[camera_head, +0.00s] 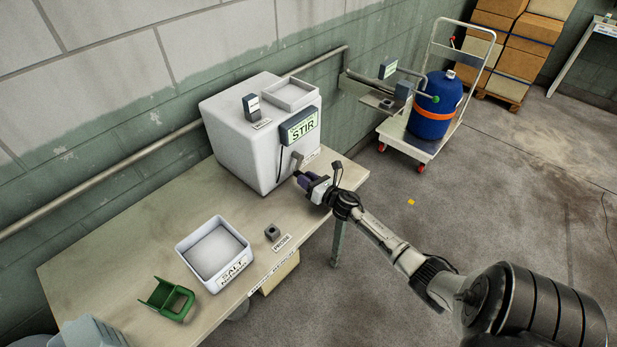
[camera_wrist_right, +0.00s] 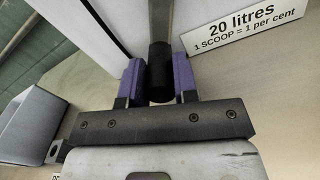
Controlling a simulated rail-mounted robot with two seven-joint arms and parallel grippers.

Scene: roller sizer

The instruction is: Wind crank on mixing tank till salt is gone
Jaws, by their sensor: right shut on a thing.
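The white mixing tank (camera_head: 235,135) stands at the far end of the table, with a lit display (camera_head: 302,126) reading "STIR". My right gripper (camera_head: 302,178) is at the tank's front face, at the crank (camera_head: 297,160). In the right wrist view, the purple fingers of my right gripper (camera_wrist_right: 159,82) are shut on the crank's dark handle (camera_wrist_right: 160,70); the grey crank arm runs up from it. The inside of the tank, and any salt in it, is hidden from both views. My left gripper is not in view.
The table (camera_head: 130,245) holds a salt tub (camera_head: 186,254), a green scoop (camera_head: 160,303) and a small dark probe holder (camera_head: 272,232). A trolley (camera_head: 400,145) with a blue drum (camera_head: 435,105) stands beyond the tank. The floor at right is mostly clear.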

